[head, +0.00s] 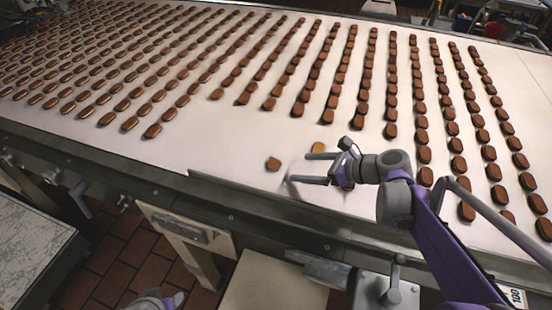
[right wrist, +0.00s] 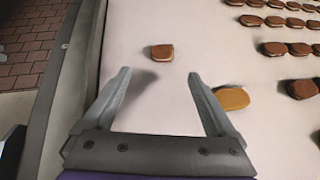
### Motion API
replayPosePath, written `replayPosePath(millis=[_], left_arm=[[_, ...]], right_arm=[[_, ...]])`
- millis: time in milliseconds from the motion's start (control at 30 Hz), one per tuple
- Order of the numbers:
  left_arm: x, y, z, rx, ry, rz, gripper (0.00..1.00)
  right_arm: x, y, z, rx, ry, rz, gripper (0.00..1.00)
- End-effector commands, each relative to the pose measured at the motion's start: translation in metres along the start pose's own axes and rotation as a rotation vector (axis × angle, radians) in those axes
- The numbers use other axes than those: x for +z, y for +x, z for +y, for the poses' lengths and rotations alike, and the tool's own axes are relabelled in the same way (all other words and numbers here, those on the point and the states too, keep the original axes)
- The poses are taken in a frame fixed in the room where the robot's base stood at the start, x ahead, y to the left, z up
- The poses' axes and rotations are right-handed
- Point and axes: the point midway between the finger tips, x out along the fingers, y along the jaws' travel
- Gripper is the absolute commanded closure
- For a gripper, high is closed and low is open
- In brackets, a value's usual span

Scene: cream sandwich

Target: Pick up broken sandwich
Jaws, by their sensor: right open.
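A short brown sandwich piece (head: 273,164), smaller than the whole sandwiches, lies alone near the front edge of the white conveyor belt (head: 235,135). I take it for the broken sandwich; it also shows in the right wrist view (right wrist: 162,51), with one side cut flat. My right gripper (head: 299,168) is open and empty, low over the belt. In the right wrist view the piece lies just beyond the gap between the fingertips (right wrist: 159,73), apart from both. A grey and purple part of my left arm (head: 165,300) shows at the bottom edge; its fingers are not clear.
A tan sandwich (head: 318,147) lies beside the right gripper's upper finger; it also shows right of the fingers in the wrist view (right wrist: 233,98). Long rows of brown sandwiches (head: 420,120) fill the belt behind and to the right. A metal rail (head: 240,205) runs along the front edge.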

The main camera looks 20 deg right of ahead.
Motion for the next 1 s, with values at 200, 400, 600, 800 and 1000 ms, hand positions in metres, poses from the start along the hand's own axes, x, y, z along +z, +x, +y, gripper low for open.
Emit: replayPosePath(millis=[200, 400, 600, 800, 1000], left_arm=[[0.001, 0.002, 0.0, 0.0, 0.0, -0.001, 0.55], [0.001, 0.002, 0.0, 0.0, 0.0, -0.001, 0.55], [0.001, 0.002, 0.0, 0.0, 0.0, -0.001, 0.55], [0.001, 0.002, 0.0, 0.0, 0.0, -0.001, 0.55], [0.001, 0.002, 0.0, 0.0, 0.0, -0.001, 0.55]], right_arm=[[0.0, 0.032, 0.0, 0.002, -0.001, 0.0, 0.08], [0.003, 0.048, -0.002, 0.002, -0.002, 0.0, 0.08], [0.008, 0.077, -0.006, 0.003, -0.001, 0.0, 0.08], [0.007, 0.088, -0.006, 0.0, -0.001, 0.0, 0.08], [0.007, 0.088, -0.006, 0.0, -0.001, 0.0, 0.16]])
